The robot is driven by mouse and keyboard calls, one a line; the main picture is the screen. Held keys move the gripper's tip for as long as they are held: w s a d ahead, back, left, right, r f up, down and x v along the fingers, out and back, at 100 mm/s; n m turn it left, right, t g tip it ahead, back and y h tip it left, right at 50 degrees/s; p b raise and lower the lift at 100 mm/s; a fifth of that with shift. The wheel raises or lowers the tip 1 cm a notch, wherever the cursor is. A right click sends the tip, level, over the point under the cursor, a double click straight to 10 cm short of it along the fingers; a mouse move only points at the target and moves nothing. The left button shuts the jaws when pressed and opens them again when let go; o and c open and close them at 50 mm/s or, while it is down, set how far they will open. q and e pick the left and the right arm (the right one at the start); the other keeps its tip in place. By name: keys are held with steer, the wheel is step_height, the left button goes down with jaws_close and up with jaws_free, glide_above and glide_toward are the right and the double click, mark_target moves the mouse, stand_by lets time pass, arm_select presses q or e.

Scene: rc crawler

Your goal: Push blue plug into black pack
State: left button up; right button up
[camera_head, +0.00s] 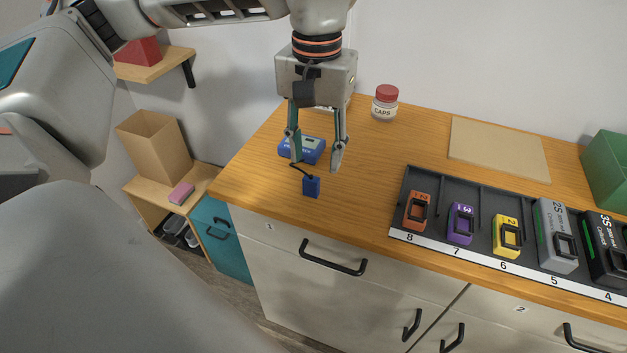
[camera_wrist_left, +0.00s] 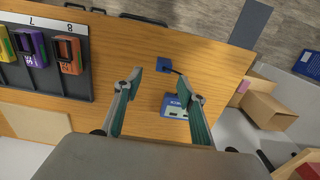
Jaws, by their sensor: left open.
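The blue plug (camera_head: 311,186) is a small blue block on the wooden counter near its front left edge, with a dark cable running back from it. It also shows in the left wrist view (camera_wrist_left: 164,64). The cable leads toward a blue device (camera_head: 313,150) with a grey top, partly hidden behind my fingers. My left gripper (camera_head: 316,162) points down above the counter, open and empty, just behind the plug in the picture. A black pack (camera_head: 606,250) stands in the slot marked 4 of the rack at the right edge. My right gripper is not in view.
The dark rack (camera_head: 480,200) holds orange (camera_head: 417,211), purple (camera_head: 460,223), yellow (camera_head: 507,235) and grey (camera_head: 557,237) packs. A CAPS jar (camera_head: 384,104), a tan board (camera_head: 499,149) and a green bin (camera_head: 607,171) stand farther back. The counter between plug and rack is clear.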

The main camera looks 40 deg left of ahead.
mark_target(311, 178)
arm_select(q)
steer(key=shift+s+f, duration=0.1)
steer(key=shift+f, duration=0.85)
steer(key=f, duration=0.2)
steer(key=f+b, duration=0.1)
steer(key=f, duration=0.1)
steer(key=shift+s+a, duration=0.3)
steer(key=shift+w+f, duration=0.1)
steer(key=shift+f, duration=0.45)
steer(key=shift+r, duration=0.1)
steer(key=c, duration=0.9)
